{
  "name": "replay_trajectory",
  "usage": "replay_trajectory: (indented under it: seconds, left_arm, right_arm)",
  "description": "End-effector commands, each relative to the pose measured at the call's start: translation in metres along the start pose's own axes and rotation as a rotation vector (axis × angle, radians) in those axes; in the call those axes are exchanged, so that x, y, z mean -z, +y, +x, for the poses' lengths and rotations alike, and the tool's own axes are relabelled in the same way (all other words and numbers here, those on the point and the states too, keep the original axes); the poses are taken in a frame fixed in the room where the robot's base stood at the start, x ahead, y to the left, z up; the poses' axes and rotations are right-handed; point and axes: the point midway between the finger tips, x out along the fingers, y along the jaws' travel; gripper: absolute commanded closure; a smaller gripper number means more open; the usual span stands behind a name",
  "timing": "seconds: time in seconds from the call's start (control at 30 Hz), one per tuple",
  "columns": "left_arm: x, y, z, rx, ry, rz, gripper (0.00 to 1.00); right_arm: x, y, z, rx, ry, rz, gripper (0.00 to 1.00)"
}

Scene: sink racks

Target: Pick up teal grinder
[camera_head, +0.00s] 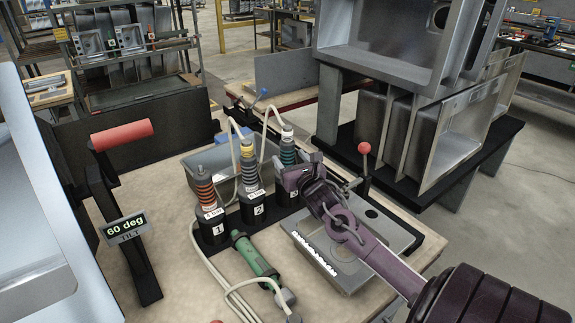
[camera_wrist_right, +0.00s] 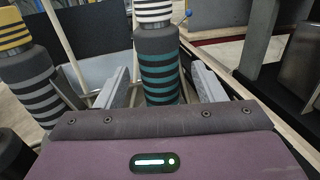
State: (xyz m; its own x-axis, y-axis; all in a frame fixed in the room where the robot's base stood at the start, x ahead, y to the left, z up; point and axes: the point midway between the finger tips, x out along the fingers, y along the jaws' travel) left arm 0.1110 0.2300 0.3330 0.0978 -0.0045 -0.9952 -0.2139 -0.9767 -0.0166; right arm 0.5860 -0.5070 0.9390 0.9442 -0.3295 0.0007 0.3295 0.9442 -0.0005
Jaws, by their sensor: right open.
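The teal grinder (camera_head: 288,154), dark with teal rings and a white top, stands upright in the slot marked 3, its lower part partly hidden by my right gripper (camera_head: 299,178). In the right wrist view the teal grinder (camera_wrist_right: 160,78) stands between the two grey fingers of my open right gripper (camera_wrist_right: 160,88). A gap seems to show on both sides; contact cannot be told. My left gripper is not in view.
An orange-ringed grinder (camera_head: 205,187) and a yellow-topped grinder (camera_head: 248,165) stand to the left in slots 1 and 2. A green tool (camera_head: 254,256) lies in front. A red-knobbed lever (camera_head: 364,160) stands to the right. A red-handled tilt stand (camera_head: 122,136) is at left.

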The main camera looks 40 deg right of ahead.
Motion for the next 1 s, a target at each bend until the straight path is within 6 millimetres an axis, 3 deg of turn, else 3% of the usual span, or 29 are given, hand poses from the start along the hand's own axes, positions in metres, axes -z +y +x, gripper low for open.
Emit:
replay_trajectory:
  seconds: [0.2,0.47,0.93,1.0]
  left_arm:
    - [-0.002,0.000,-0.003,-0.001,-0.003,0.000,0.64]
    - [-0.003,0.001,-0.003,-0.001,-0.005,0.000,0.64]
    - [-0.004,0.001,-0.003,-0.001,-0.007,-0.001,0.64]
    - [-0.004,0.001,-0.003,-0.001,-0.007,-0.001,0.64]
  right_arm:
    - [-0.001,0.000,0.020,0.001,-0.001,0.001,0.37]
    - [0.000,0.000,0.021,0.000,0.000,0.000,0.37]
    - [0.000,0.000,0.021,-0.001,0.000,-0.001,0.99]
    - [-0.004,0.000,0.022,0.000,-0.009,0.000,0.99]
